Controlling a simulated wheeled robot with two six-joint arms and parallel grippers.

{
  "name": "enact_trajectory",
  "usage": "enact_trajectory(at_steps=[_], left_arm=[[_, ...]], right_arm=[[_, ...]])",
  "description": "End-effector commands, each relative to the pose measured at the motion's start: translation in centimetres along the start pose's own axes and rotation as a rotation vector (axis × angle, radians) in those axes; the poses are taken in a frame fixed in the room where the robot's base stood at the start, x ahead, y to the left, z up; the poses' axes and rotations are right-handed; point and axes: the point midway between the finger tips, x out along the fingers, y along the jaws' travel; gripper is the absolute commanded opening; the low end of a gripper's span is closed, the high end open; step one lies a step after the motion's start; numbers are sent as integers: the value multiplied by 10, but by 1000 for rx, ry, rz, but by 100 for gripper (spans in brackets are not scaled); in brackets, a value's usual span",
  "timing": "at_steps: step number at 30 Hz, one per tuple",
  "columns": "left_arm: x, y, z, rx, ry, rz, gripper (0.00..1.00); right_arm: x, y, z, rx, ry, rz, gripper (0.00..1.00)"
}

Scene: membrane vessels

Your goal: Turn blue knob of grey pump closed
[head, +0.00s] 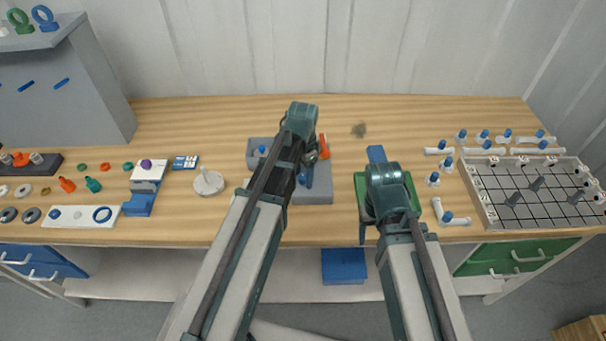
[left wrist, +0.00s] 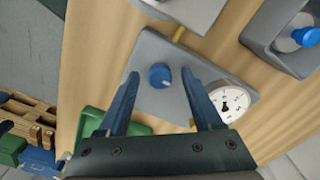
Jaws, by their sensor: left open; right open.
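The grey pump (head: 318,196) lies near the table's middle, partly hidden by my left arm in the head view. In the left wrist view, its grey body (left wrist: 190,70) carries a round blue knob (left wrist: 160,75) and a white dial gauge (left wrist: 232,98). My left gripper (left wrist: 160,82) is open, with one finger on each side of the knob in that view. I cannot tell whether they touch it. In the head view, my left gripper (head: 306,177) is over the pump. My right gripper (head: 370,198) is over the green tray, mostly hidden by its arm.
A second blue knob (left wrist: 304,37) on a grey block stands beside the pump. A green tray (head: 362,190) lies to the right, and a white gridded tray (head: 480,200) further right. A white round piece (head: 208,183) is to the left. The table behind the pump is mostly clear.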

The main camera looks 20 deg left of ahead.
Motion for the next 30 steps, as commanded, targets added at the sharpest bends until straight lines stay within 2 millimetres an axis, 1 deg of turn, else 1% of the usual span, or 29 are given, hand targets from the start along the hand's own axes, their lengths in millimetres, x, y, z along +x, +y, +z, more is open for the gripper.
enact_trajectory(at_steps=[5,11,17,30], left_arm=[[-4,0,0,0,0,0,67],[-20,0,0,0,0,0,67],[-48,0,0,0,0,0,67],[-116,0,0,0,0,0,67]], right_arm=[[-4,0,0,0,0,0,67],[-20,2,1,0,0,0,67],[-48,4,3,-1,0,0,67],[-115,11,7,3,0,-1,67]])
